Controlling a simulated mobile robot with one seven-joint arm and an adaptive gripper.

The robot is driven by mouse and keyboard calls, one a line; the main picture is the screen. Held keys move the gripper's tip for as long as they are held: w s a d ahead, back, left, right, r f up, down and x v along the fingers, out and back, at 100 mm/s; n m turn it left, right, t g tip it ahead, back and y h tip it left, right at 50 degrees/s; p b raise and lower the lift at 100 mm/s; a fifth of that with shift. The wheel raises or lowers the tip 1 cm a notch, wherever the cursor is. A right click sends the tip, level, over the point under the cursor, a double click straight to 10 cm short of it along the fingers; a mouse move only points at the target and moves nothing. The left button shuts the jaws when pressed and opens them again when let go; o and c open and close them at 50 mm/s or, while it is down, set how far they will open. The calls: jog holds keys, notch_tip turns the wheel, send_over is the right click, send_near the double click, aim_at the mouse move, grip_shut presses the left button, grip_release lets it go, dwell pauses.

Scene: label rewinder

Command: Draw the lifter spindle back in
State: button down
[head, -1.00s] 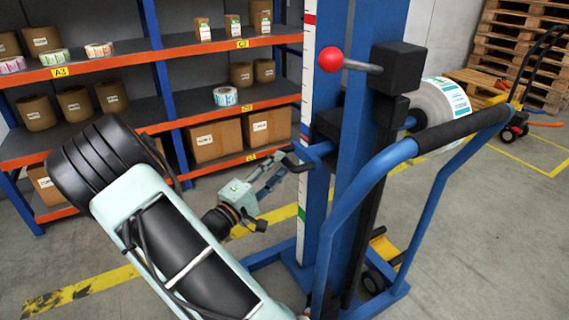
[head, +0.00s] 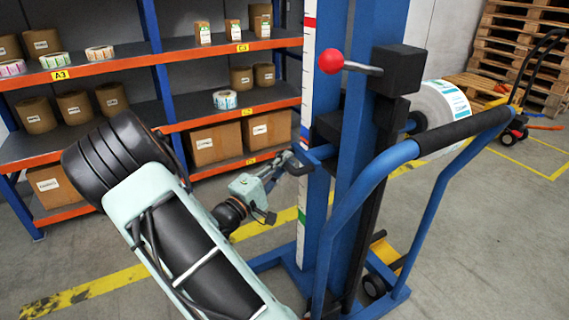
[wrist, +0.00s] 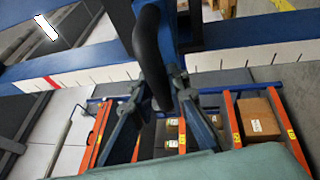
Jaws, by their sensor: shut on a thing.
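The lifter (head: 354,160) is a blue mast with a white scale strip on its left side. My gripper (head: 290,163) is at this handle. In the wrist view, my gripper (wrist: 163,88) has its two fingers closed around the black handle (wrist: 148,45). The exact finger contact is partly hidden.
A red ball knob (head: 331,60) on a lever stands above the handle. The lifter's blue push frame (head: 345,225) with a black grip is at front right. A shelf (head: 160,130) with cartons and rolls stands behind my arm. Open floor lies at right.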

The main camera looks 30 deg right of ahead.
jog(key=w+a, duration=0.1)
jog(key=a, duration=2.3)
jog(key=shift+w+a, duration=0.2)
jog(key=shift+f, duration=0.1)
jog(key=c, duration=2)
grip_release()
jog(key=shift+a, duration=0.15)
jog(key=shift+o, duration=0.8)
jog(key=v, duration=1.2)
